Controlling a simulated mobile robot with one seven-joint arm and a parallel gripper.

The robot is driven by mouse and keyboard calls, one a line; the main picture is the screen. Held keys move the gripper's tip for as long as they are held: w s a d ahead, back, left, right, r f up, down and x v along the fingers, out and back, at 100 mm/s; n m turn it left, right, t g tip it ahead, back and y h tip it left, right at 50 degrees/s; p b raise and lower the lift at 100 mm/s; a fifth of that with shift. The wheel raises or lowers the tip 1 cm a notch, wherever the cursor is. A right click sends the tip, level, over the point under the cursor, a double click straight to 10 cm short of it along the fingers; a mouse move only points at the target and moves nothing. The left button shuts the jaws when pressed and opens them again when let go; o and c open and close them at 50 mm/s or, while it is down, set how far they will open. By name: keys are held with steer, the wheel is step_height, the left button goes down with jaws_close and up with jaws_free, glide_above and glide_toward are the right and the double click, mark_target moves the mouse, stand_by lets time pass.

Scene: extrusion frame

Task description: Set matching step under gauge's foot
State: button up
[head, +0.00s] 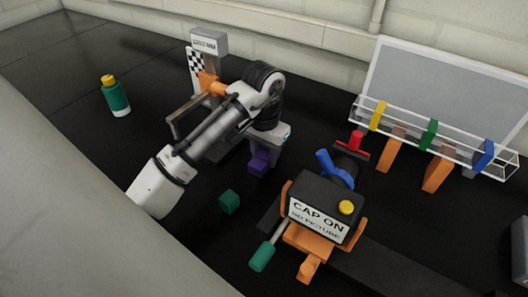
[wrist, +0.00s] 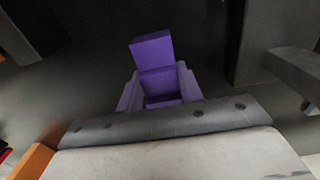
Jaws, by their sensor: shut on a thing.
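A purple stepped block (head: 258,163) is between the fingers of my gripper (wrist: 158,86), low over the dark bench. In the wrist view the purple block (wrist: 152,48) shows its stepped faces and sticks out past the fingers. I cannot tell whether it touches the bench. The gauge (head: 209,41) stands just left of my gripper in the head view, with a grey labelled head, a checkered plate and an orange part. My arm covers much of its lower part, and I cannot make out its foot. A small green cube (head: 229,202) lies on the bench nearer the camera.
A black box on an orange stand, marked "CAP ON" (head: 318,213), stands right of the green cube. A clear rail with coloured tags (head: 455,146) is at the right. A green bottle with a yellow cap (head: 115,98) stands at the left.

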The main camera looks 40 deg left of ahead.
steer(key=shift+f, duration=0.1)
steer(key=o, duration=1)
steer(key=shift+o, duration=0.2)
